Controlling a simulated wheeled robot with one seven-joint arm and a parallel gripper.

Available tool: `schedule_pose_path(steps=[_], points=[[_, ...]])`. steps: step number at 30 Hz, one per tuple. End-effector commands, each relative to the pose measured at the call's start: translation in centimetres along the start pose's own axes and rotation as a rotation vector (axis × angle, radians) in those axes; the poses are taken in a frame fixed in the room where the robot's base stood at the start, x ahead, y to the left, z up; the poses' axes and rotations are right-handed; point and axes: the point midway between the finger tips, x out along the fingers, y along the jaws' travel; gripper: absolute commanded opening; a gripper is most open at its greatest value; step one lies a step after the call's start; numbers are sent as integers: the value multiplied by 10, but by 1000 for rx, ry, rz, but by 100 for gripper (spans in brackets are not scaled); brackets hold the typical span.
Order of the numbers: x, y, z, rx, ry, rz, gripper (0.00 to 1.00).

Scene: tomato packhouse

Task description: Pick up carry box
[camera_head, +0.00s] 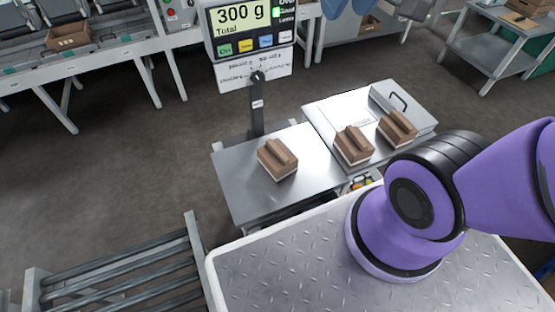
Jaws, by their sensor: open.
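Three small brown carry boxes with a raised middle ridge and a pale lower edge are in view. One carry box (277,160) stands alone on the left steel plate (235,184). A second carry box (353,146) and a third carry box (398,129) stand side by side on the steel surface to the right (322,113). The frame does not show which one is meant. My purple arm fills the right side. My gripper is outside the picture, and no box is seen held.
A scale display (250,30) reading 300 g stands on a post behind the left plate. A roller conveyor (125,275) is at lower left. Benches (110,58) line the back, and a steel rack (485,50) stands at upper right. Grey floor at left is clear.

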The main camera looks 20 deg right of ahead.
Motion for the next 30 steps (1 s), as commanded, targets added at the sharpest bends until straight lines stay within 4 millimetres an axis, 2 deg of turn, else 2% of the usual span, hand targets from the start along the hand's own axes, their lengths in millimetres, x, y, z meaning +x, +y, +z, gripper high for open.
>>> schedule_pose_path(steps=[1, 6, 15, 22, 30], points=[[13, -2, -8, -7, -21, -16, 51], [54, -10, -32, -27, -65, -58, 51], [136, -20, -59, -48, -139, -102, 51], [207, -26, -65, -62, -197, -106, 51], [293, -28, -54, -78, -269, -77, 51]])
